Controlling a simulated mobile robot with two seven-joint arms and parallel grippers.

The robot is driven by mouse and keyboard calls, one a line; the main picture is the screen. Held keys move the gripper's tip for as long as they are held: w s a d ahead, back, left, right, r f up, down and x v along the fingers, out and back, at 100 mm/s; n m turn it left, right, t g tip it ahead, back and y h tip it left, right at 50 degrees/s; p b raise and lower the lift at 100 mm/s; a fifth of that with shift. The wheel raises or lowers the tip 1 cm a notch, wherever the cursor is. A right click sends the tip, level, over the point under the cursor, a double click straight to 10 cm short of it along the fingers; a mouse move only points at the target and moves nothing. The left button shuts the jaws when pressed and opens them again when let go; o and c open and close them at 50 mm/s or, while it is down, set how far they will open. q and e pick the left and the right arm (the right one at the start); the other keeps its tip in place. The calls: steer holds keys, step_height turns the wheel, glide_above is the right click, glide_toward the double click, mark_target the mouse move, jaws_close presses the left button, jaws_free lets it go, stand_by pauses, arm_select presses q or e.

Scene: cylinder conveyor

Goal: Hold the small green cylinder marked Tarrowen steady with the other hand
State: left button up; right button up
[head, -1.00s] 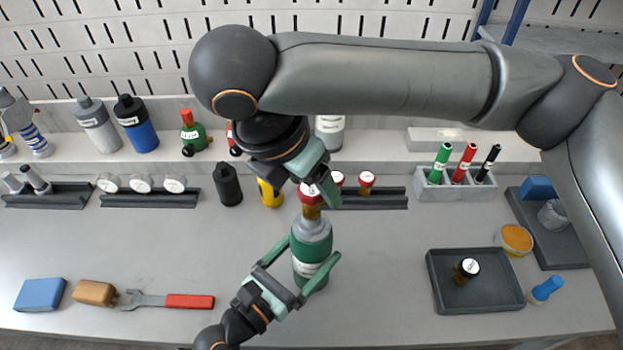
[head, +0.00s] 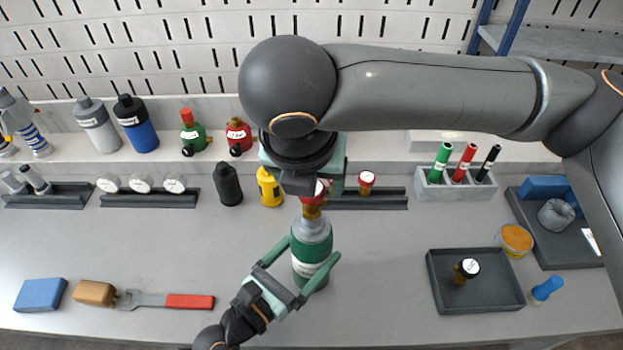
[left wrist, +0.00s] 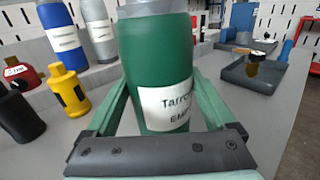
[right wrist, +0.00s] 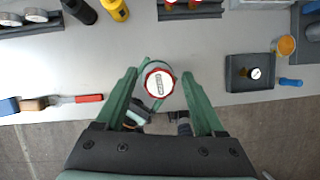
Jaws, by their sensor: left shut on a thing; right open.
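The green cylinder (head: 312,250) with a grey shoulder stands upright on the bench. Its white label reads "Tarro..." and "EMP..." in the left wrist view (left wrist: 160,70), partly cut off. My left gripper (head: 308,284) is shut around its lower body. A brass valve with a red-rimmed, white-topped cap (right wrist: 159,84) is on top of the cylinder. My right gripper (right wrist: 160,95) is open above it, fingers on either side of the cap and apart from it in the right wrist view. In the head view my right wrist partly hides the cap.
Behind stand a yellow bottle (head: 269,188), a black bottle (head: 228,184) and a rack (head: 380,203) with red caps. A red-handled wrench (head: 185,301) lies at front left.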

steer(key=n+y, duration=0.2)
steer(key=n, duration=0.4)
stand_by(0.4)
steer(key=n+y, duration=0.1)
steer(key=n, duration=0.2)
steer(key=n+g+y, duration=0.1)
steer(key=n, duration=0.2)
steer(key=shift+g, duration=0.3)
steer(key=shift+f, duration=1.25)
steer(key=shift+c, duration=0.3)
